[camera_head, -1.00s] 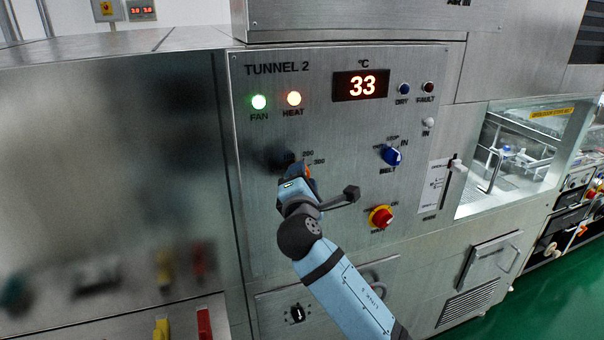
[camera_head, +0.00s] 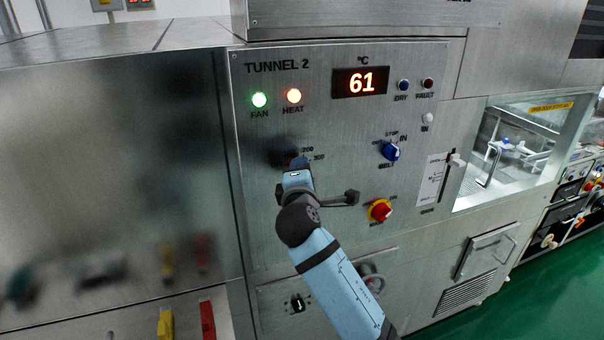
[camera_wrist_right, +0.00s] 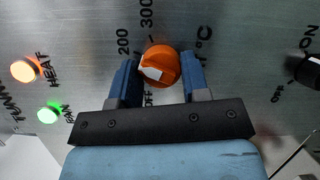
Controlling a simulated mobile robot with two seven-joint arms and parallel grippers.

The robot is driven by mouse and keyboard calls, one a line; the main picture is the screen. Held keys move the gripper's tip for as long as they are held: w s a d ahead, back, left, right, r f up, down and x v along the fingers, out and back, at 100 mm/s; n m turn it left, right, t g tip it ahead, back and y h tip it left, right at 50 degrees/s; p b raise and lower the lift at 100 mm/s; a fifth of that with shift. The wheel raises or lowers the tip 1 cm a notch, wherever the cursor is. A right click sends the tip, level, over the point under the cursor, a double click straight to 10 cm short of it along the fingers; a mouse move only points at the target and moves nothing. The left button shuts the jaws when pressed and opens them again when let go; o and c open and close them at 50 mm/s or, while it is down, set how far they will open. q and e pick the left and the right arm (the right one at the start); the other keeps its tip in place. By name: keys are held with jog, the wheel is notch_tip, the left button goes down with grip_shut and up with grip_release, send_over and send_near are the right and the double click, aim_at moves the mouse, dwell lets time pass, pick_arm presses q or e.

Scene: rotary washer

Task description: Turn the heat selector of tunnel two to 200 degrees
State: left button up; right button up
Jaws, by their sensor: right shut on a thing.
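The heat selector is an orange knob (camera_wrist_right: 160,66) with a white mark, seen in the right wrist view. Labels 200, 300, °C and OFF surround it. The white mark lies on the knob's lower-left part in that view, facing left between the 200 and OFF labels; its exact setting is hard to tell. My right gripper (camera_wrist_right: 159,72) has its blue fingers on both sides of the knob and is shut on it. In the head view my right gripper (camera_head: 299,165) hides the knob on the TUNNEL 2 panel (camera_head: 340,130). My left gripper is not in view.
The temperature display (camera_head: 361,82) reads 61. The green FAN lamp (camera_head: 259,100) and HEAT lamp (camera_head: 294,96) are lit. The blue belt switch (camera_head: 389,151) and red-yellow knob (camera_head: 380,210) are right of my gripper. Panel space to its left is clear.

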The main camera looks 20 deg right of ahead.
jog(key=shift+f, duration=0.1)
jog(key=o, duration=0.9)
jog(key=b+v, duration=0.2)
jog(key=v, duration=1.1)
jog(key=shift+s, duration=0.4)
jog(key=shift+a, duration=0.1)
